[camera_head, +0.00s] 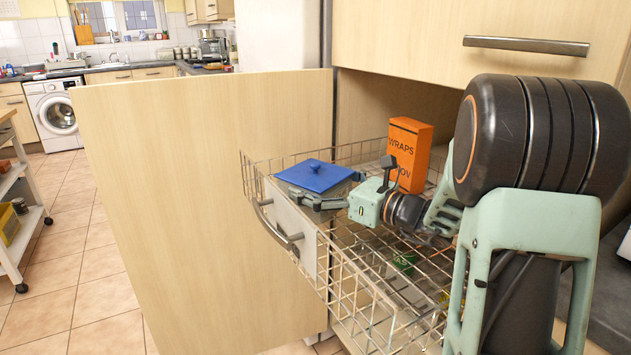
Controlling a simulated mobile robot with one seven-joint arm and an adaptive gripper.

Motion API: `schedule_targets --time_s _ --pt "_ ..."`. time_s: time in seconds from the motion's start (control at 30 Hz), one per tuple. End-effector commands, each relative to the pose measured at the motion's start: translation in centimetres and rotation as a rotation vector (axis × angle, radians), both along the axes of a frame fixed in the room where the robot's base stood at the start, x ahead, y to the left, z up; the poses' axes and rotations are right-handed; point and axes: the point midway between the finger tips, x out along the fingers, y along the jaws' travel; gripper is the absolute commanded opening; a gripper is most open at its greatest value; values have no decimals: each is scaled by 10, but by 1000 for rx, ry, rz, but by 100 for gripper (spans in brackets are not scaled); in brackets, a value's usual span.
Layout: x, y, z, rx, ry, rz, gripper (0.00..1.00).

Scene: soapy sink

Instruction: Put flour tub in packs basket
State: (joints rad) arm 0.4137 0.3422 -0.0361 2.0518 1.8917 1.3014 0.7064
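A tub with a flat blue lid and small knob, which I take to be the flour tub (316,176), sits at the front left of the pull-out wire basket (372,292). Its lid is about level with the basket's rim, and most of its body is hidden. My gripper (350,182) reaches in from the right at the tub's right side. Its fingers are spread apart, one along the tub's near side and one toward the far side. I cannot tell whether they press on it. I cannot tell which basket is the packs basket.
An orange box marked "WRAPS" (408,153) stands upright behind my gripper. A small green item (405,262) lies low in the basket. The basket has a handle (273,224) in front. A large wooden panel (190,210) stands left; tiled floor lies beyond.

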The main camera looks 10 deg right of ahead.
Motion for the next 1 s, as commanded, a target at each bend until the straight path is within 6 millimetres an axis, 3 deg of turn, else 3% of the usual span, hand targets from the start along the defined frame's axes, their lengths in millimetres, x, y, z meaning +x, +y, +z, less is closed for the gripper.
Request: schedule_targets --time_s 0.17,0.63,1.0 --pt "0 0 5 -1 -1 0 100" --pt "-52 -45 4 -1 1 -1 100" --pt "-57 -49 3 0 0 0 100"
